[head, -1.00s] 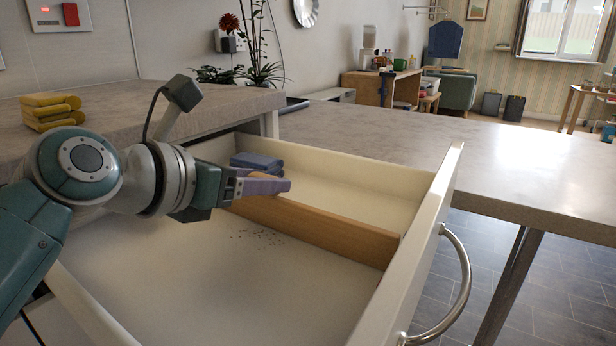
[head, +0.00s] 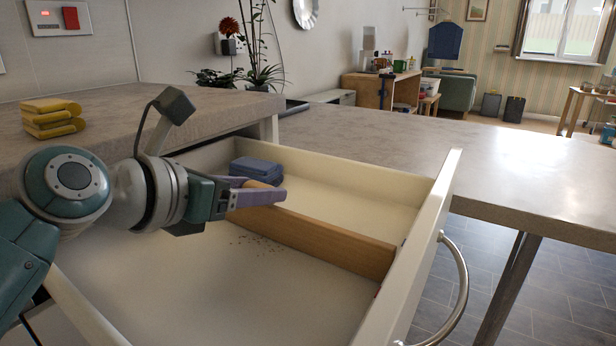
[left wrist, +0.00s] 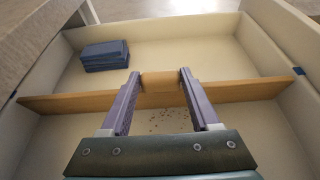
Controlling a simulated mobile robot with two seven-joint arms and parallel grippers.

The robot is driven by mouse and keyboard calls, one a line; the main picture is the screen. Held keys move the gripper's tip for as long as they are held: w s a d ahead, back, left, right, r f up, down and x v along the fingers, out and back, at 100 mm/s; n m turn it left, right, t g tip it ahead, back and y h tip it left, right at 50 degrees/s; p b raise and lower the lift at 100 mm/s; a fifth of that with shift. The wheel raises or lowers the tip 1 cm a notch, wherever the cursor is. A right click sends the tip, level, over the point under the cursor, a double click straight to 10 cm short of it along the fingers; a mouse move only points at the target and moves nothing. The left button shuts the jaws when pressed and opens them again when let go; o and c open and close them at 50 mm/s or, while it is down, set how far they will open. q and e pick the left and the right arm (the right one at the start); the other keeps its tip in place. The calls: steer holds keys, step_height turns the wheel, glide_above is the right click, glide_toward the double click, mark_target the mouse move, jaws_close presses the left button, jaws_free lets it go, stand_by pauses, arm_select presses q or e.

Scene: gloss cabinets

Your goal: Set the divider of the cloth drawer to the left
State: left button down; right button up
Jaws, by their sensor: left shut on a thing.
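The open white drawer (head: 300,320) holds a long wooden divider (head: 335,245) standing across it. It also spans the left wrist view (left wrist: 70,102). My left gripper (head: 262,194) has its purple fingers around a lighter wooden piece (left wrist: 160,82) at the middle of the divider, shut on it. A folded blue cloth (head: 256,171) lies in the far compartment, close to the divider in the head view; it also shows in the left wrist view (left wrist: 105,56). The near compartment holds only dark crumbs (head: 250,243). My right gripper is out of view.
The drawer's front panel (head: 415,250) has a curved metal handle (head: 462,290). Folded yellow cloths (head: 52,118) lie on the left worktop (head: 110,110). Another worktop (head: 480,170) runs behind the drawer.

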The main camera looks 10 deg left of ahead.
arm_select(q)
steer(key=p+v, duration=0.2)
steer(key=v, duration=0.1)
steer(key=p+v, duration=0.1)
steer(key=shift+s+f, duration=0.3)
steer(key=s+a+p, duration=0.1)
steer(key=s, duration=0.1)
steer(key=s+a+p, duration=0.1)
steer(key=s, duration=0.1)
steer(key=s+p, duration=0.1)
steer(key=s, duration=0.2)
steer(key=shift+s+a+f, duration=0.1)
steer(key=shift+a+f, duration=0.3)
steer(key=shift+s+p, duration=0.2)
steer(key=shift+p, duration=0.1)
steer(key=shift+w, duration=0.1)
steer(key=shift+c, duration=2.2)
jaws_free()
steer(key=shift+a, duration=0.1)
steer(key=shift+o, duration=0.7)
steer(key=shift+s, duration=0.25)
steer(key=shift+o, duration=0.9)
steer(key=shift+w, duration=0.1)
